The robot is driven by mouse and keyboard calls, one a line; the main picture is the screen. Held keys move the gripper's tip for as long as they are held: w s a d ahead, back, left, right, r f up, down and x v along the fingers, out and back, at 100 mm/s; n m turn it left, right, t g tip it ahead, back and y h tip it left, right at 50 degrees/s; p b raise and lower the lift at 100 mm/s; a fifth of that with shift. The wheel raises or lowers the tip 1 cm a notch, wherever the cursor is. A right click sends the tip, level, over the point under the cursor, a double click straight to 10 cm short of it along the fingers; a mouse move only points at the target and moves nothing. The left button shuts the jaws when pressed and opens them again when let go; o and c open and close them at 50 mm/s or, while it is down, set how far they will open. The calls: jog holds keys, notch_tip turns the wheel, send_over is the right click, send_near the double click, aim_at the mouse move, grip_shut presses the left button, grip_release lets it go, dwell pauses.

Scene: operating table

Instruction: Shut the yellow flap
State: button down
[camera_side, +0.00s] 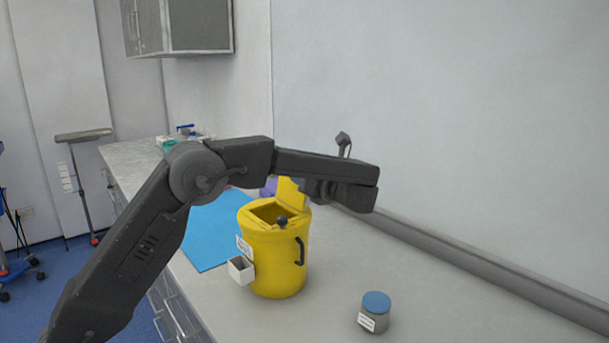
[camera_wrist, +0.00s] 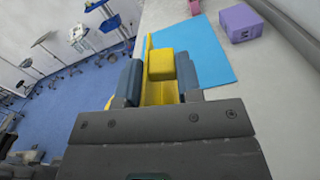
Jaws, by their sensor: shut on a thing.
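The yellow bin (camera_side: 268,270) stands upright on the counter, with a black handle on its side and an opening in its top. The yellow flap (camera_side: 289,190) stands raised at the back edge of the opening, so the lid is open. My gripper (camera_side: 312,190) is at the flap from the right and partly hides it. In the wrist view, my gripper (camera_wrist: 158,78) has a finger on each side of a yellow piece of the flap (camera_wrist: 161,66) and is shut on it. The bin's body is mostly hidden in that view.
A small white box (camera_side: 241,270) is at the bin's front left. A blue-lidded jar (camera_side: 374,310) stands to the right. A blue mat (camera_side: 207,235) lies behind, with a purple block (camera_wrist: 242,22) beside it. The wall (camera_side: 450,130) runs close along the counter.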

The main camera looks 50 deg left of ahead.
dwell(0.3)
jog(key=s+n, duration=0.3)
jog(key=n, duration=0.1)
jog(key=shift+r, duration=0.3)
jog(key=shift+s+f+n, duration=0.25)
jog(key=shift+s+n, duration=0.4)
jog(key=shift+s, duration=0.15)
jog(key=shift+s+f+n, duration=0.3)
jog(key=shift+s+n, duration=0.3)
jog(key=shift+s, duration=0.15)
jog(key=shift+s+f+n, duration=0.25)
jog(key=shift+s+n, duration=0.4)
jog(key=shift+s, duration=0.15)
jog(key=c, duration=0.9)
grip_release()
jog(key=shift+r, duration=0.1)
